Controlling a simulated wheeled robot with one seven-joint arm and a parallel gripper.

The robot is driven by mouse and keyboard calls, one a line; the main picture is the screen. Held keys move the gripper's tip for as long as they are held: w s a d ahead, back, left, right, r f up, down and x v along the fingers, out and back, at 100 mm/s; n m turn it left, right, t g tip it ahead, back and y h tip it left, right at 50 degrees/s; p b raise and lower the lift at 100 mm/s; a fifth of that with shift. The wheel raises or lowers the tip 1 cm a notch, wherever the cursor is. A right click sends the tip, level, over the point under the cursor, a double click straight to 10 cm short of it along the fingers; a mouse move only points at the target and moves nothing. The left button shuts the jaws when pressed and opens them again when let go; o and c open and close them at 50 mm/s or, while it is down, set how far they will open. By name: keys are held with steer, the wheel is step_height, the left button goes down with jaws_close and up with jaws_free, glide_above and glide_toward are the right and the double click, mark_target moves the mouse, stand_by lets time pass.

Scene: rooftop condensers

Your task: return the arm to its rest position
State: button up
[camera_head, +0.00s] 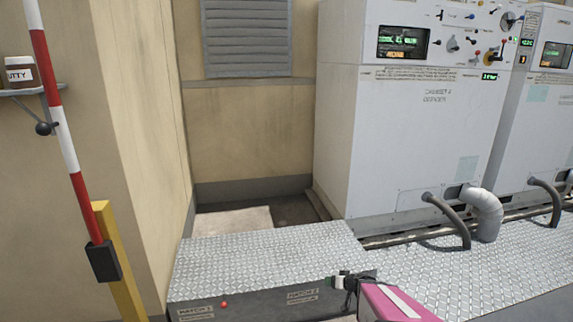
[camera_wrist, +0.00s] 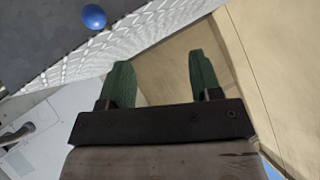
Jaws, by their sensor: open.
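My gripper (camera_head: 332,282) is low in the head view, in front of the metal tread-plate platform. My pink arm link runs from it to the bottom edge. In the wrist view my gripper (camera_wrist: 160,60) shows two green fingers spread apart. Nothing is between them; a beige wall lies behind. I see no object held. Most of the arm is outside the head view.
The tread-plate platform (camera_head: 270,253) has a dark front with hatch labels and a red knob (camera_head: 224,304). White condenser cabinets (camera_head: 420,130) stand behind, with hoses. A red-white barrier pole (camera_head: 66,140) stands left. A blue ball (camera_wrist: 94,16) shows in the wrist view.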

steer(key=s+a+r+n+g, duration=0.1)
steer(key=s+a+r+g, duration=0.45)
steer(key=r, duration=0.25)
steer(key=s+d+r+m+g+h, duration=0.2)
steer(key=s+r+h, duration=0.3)
steer(key=r, duration=0.3)
steer(key=shift+s+d+r+m+g+h, duration=0.15)
steer(key=shift+s+r+m+g+h, duration=0.25)
steer(key=shift+g+h, duration=0.35)
